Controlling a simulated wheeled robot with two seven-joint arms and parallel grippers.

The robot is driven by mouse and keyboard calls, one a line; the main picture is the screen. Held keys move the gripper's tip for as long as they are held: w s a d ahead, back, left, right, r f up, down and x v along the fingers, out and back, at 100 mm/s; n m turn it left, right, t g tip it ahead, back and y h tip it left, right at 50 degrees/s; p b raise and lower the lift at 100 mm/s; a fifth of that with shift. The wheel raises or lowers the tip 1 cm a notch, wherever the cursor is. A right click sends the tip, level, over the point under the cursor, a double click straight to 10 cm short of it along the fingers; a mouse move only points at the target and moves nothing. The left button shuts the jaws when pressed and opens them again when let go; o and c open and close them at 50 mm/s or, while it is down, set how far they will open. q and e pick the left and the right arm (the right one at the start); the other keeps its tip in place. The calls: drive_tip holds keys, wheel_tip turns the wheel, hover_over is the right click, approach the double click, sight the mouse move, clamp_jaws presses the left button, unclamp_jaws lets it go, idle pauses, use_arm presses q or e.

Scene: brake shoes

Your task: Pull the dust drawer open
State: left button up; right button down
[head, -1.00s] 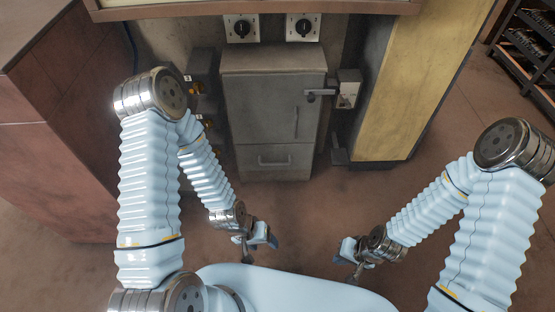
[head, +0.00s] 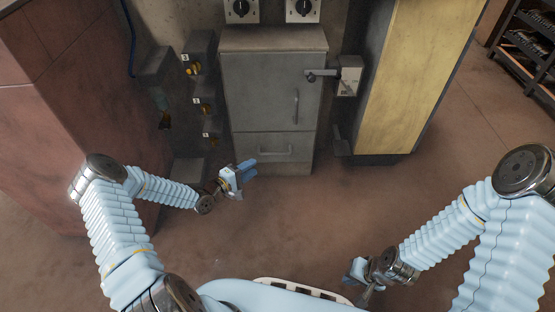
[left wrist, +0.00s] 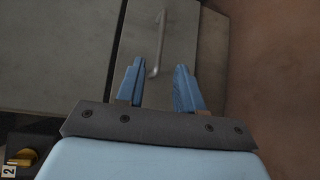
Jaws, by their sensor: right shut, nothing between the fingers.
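The dust drawer (head: 272,147) is the low grey front at the bottom of the grey cabinet, with a horizontal bar handle (head: 275,152). It looks closed, flush with the door above. My left gripper (head: 250,169) is in front of the drawer, left of the handle and apart from it. In the left wrist view the left gripper's blue fingers (left wrist: 156,90) are spread with nothing between them, and the handle (left wrist: 158,45) shows beyond, between the fingertips' directions. My right gripper (head: 355,275) is shut and empty at lower right, far from the drawer.
The cabinet door (head: 265,90) above has a vertical handle and a latch lever (head: 322,75) at its right. A yellow panel (head: 415,80) stands at right. The floor before the drawer is clear.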

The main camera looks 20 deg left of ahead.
sight(273, 154)
use_arm(q)
drive_tip(key=b+x, duration=0.1)
drive_tip(key=x, duration=1.2)
drive_tip(key=shift+s, duration=0.1)
clamp_jaws()
